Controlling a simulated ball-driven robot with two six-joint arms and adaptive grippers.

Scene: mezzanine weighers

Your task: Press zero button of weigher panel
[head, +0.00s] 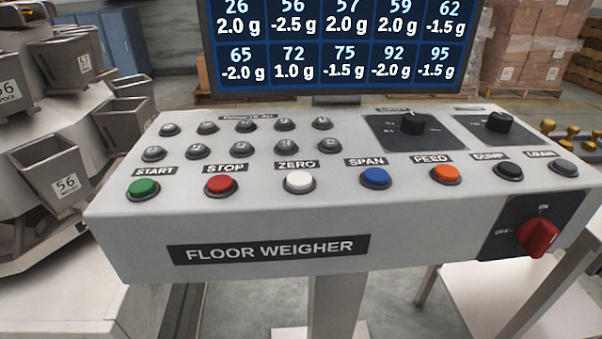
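The weigher panel (230,225) is a grey console labelled FLOOR WEIGHER, filling the middle of the head view. The zero button (300,181) is white and round, in the front row under the label ZERO. The red stop button (221,186) is to its left and the blue span button (375,177) to its right. Nothing covers or touches the zero button. Neither of my grippers is in the head view.
Also on the panel are a green start button (144,189), an orange feed button (446,174), rows of small dark buttons, two black knobs and a red rotary switch (538,236). A screen (338,45) stands behind. Metal buckets (52,172) stand at left.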

